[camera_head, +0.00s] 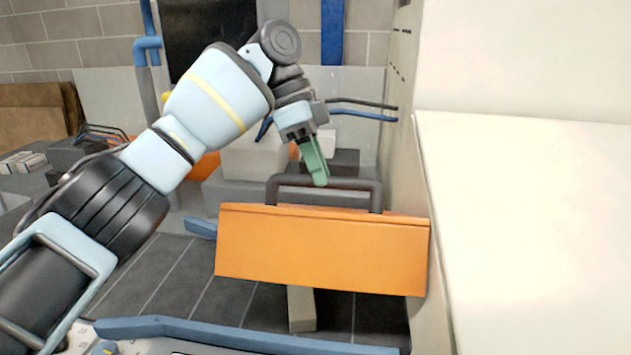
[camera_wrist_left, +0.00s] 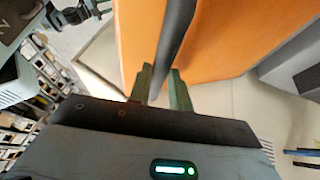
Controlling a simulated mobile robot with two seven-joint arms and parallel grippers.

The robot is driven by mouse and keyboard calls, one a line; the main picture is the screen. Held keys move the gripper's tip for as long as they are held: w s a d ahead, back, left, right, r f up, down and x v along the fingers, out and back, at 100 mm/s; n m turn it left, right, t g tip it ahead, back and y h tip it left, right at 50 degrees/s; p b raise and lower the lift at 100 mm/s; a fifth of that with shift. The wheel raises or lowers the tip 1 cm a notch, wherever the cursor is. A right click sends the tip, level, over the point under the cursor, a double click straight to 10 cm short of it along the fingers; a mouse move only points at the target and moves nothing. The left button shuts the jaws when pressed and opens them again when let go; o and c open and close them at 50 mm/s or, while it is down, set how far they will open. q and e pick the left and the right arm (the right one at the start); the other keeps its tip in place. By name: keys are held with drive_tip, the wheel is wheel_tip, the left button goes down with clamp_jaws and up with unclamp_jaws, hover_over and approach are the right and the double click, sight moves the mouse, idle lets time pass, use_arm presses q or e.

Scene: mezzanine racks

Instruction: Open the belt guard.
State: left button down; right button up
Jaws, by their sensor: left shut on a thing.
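The belt guard is an orange panel (camera_head: 322,248) with a dark bar handle (camera_head: 345,183) along its top edge, in the middle of the head view. My left gripper (camera_head: 317,178) comes down from above, and its green fingers are shut on the handle. In the left wrist view the two fingers (camera_wrist_left: 163,88) stand on either side of the dark handle bar (camera_wrist_left: 176,40), with the orange guard (camera_wrist_left: 225,40) behind it. The panel's lower edge hangs over a darker floor area, and what lies behind the panel is hidden. My right gripper is not to be made out.
A large cream-white block (camera_head: 530,220) fills the right side, close beside the guard's right end. Grey blocks (camera_head: 255,160) stand behind the guard. A blue bar (camera_head: 240,333) crosses the bottom. Dark tiled floor (camera_head: 165,270) is open to the left.

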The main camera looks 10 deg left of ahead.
use_arm(q)
drive_tip(key=shift+w+a+f, duration=0.1)
drive_tip(key=shift+w+f, duration=0.15)
drive_tip(key=shift+w, duration=0.6)
drive_tip(key=c, duration=1.6)
unclamp_jaws()
drive_tip(key=shift+w, duration=0.1)
drive_tip(key=o, duration=0.3)
drive_tip(key=shift+w, duration=0.4)
drive_tip(key=shift+s+r, duration=0.1)
drive_tip(key=shift+r, duration=0.1)
